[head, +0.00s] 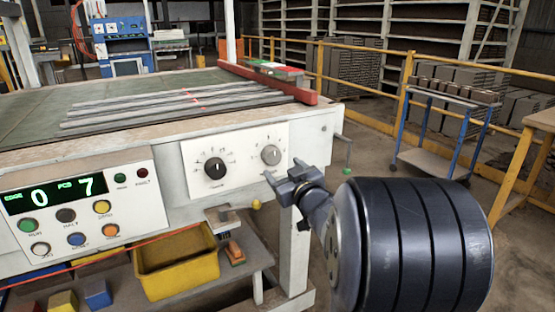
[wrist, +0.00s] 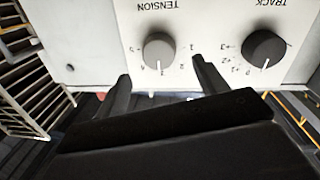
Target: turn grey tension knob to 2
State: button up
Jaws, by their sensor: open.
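The grey tension knob (head: 271,155) is on the white dial panel at the front of the bench, right of the black track knob (head: 215,168). In the wrist view the picture is upside down; the grey knob (wrist: 160,50) sits under the word TENSION, with small numbers around it. A faint pointer line seems to run toward the bottom of that picture; the exact number is unclear. My gripper (head: 284,174) is open and empty, just in front of and below the knob. In the wrist view its fingertips (wrist: 161,70) are spread to either side, apart from the knob.
The black track knob (wrist: 266,48) is close to one finger. A control box (head: 80,212) with a display reading 0 and 7 and several buttons is at left. A yellow bin (head: 176,262) stands below. Grey strips (head: 180,103) lie on the bench.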

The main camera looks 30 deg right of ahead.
aim_at(274, 159)
jog(key=w, duration=0.6)
jog(key=shift+w+d, duration=0.25)
jog(key=shift+w, duration=0.05)
jog(key=shift+c, duration=0.6)
jog(key=c, duration=0.9)
jog(key=shift+o, duration=0.2)
jog(key=shift+b, duration=0.35)
jog(key=shift+n+b, duration=0.3)
jog(key=n+b, duration=0.2)
jog(key=shift+f+n, duration=0.2)
jog(key=shift+n, duration=0.2)
jog(key=n+b, duration=0.4)
jog(key=n, duration=0.1)
jog(key=shift+n+t, duration=0.3)
jog(key=shift+r, duration=0.1)
